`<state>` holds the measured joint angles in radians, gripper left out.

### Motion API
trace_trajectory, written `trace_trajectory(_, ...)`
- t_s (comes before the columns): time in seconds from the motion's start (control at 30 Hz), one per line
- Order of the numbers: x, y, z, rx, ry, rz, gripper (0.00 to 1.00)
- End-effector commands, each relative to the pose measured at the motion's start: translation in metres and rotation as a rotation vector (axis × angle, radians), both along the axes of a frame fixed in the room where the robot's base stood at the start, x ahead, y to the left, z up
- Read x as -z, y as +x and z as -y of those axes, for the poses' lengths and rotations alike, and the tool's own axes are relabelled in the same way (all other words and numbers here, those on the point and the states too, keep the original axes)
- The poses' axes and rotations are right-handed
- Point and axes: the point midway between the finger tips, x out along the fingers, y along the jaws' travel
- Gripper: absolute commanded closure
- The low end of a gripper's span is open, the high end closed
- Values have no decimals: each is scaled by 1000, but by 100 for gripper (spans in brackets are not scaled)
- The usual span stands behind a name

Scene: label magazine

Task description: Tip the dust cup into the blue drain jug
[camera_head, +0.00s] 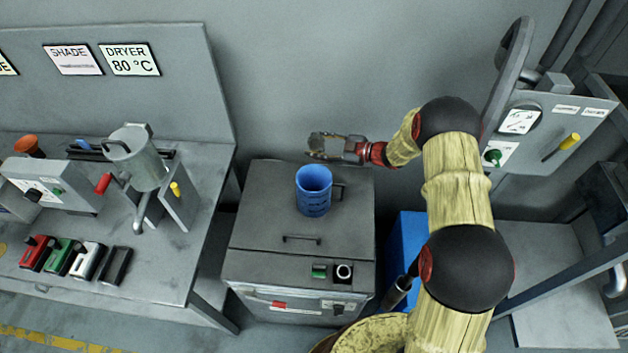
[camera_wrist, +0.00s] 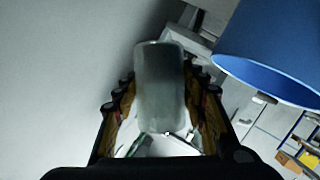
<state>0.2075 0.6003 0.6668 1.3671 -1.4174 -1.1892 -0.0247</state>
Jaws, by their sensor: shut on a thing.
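The blue drain jug (camera_head: 313,192) stands upright on top of a dark grey cabinet, its open mouth facing up and its handle to the right. In the wrist view a big part of the jug (camera_wrist: 275,50) shows at upper right, close to the fingers but apart from them. My gripper (camera_head: 335,147) is just behind and above the jug, reaching in from the right. It is shut on a small grey, cloudy cylinder, which I take as the dust cup (camera_wrist: 160,88); it lies between the fingers. The cup's contents and opening are not clear to see.
The grey cabinet (camera_head: 260,225) has a front handle and buttons. A workbench (camera_head: 150,260) at left carries a metal pot (camera_head: 140,160), a red-handled lever and several coloured blocks. A blue bin (camera_head: 405,250) stands beside the cabinet, and a gauge panel (camera_head: 550,130) is at right.

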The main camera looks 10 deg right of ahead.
Motion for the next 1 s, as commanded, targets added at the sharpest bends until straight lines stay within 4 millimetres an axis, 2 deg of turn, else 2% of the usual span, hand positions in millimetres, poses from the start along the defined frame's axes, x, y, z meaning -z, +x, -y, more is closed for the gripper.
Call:
trace_trajectory(0.23, -4, -9, -2, 1, -23, 120, 85)
trace_trajectory(0.53, 6, -11, -2, 1, -52, 268, 85)
trace_trajectory(0.63, 0, -11, -2, 0, -61, 318, 85)
trace_trajectory(1.0, -4, -10, -2, 0, -72, 367, 85)
